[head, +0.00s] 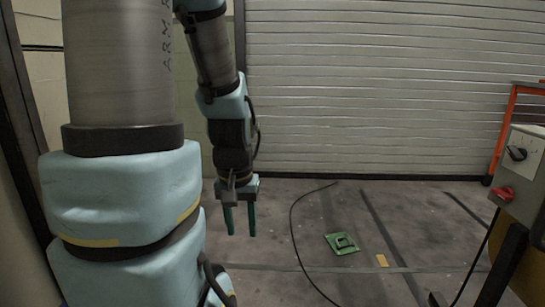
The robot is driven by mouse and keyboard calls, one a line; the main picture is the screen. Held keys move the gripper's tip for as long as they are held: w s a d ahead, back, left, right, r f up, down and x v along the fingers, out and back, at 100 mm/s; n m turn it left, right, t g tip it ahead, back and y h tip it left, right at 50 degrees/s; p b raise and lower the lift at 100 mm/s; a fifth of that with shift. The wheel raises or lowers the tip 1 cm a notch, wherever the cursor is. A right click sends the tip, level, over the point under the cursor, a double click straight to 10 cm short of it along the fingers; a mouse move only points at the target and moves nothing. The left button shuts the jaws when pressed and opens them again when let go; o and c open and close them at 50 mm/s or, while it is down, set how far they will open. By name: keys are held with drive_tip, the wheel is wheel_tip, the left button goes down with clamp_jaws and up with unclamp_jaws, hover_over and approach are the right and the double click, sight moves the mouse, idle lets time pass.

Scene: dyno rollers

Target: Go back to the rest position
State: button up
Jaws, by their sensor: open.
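My gripper (240,221) hangs at the end of my arm, left of the middle in the head view. Its two green fingers point down and stand apart, with nothing between them. It is in the air in front of the grey floor and the shutter, and it touches nothing that I can see. My large light-blue and grey arm links fill the left of the view.
A ribbed shutter (370,90) closes the back. A green piece (342,244) and a yellow mark (382,260) lie on the floor, near a black cable (291,225). A grey control box (522,170) with a red knob (502,193) and an orange frame (503,130) stand at right.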

wheel_tip(320, 180, up, 34)
drive_tip(key=p, duration=3.3)
drive_tip(key=shift+r, duration=0.25)
